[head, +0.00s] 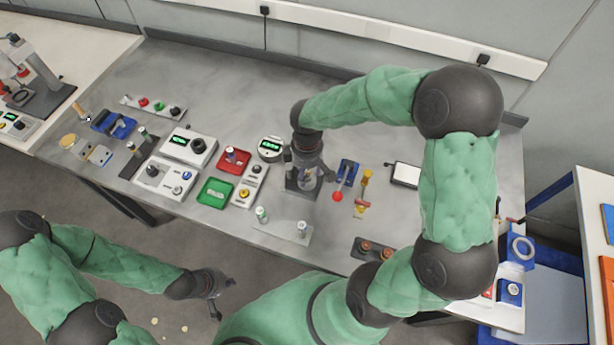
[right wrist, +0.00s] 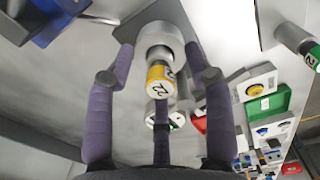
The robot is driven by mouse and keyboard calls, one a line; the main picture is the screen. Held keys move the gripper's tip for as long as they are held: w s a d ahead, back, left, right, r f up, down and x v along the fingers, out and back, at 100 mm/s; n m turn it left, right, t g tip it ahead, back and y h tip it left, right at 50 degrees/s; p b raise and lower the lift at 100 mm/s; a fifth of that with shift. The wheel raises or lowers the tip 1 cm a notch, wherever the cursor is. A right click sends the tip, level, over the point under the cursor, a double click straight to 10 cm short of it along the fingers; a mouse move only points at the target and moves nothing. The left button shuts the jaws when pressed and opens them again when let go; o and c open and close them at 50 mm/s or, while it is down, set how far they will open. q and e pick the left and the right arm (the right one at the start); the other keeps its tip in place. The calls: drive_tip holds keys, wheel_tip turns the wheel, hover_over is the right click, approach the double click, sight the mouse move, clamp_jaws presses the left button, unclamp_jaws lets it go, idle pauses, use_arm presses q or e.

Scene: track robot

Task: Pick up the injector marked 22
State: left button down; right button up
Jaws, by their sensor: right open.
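The injector marked 22 (right wrist: 158,72) has a yellow band and a grey top in the right wrist view. It lies between the spread fingers of my right gripper (right wrist: 160,85), which is open, with gaps on both sides. In the head view my right gripper (head: 307,172) points down over a dark stand, and its fingers partly hide what is there. My left gripper (head: 225,298) is empty, with its fingers apart, in front of the bench over the floor.
Two small upright cylinders (head: 301,228) stand on a plate in front of the stand. A red tray (head: 236,168) and a green tray (head: 215,192) lie to the left. A blue clamp (head: 346,172) and a yellow tool (head: 363,190) are close on the right.

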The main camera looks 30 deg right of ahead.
clamp_jaws()
drive_tip(key=shift+r, duration=0.2)
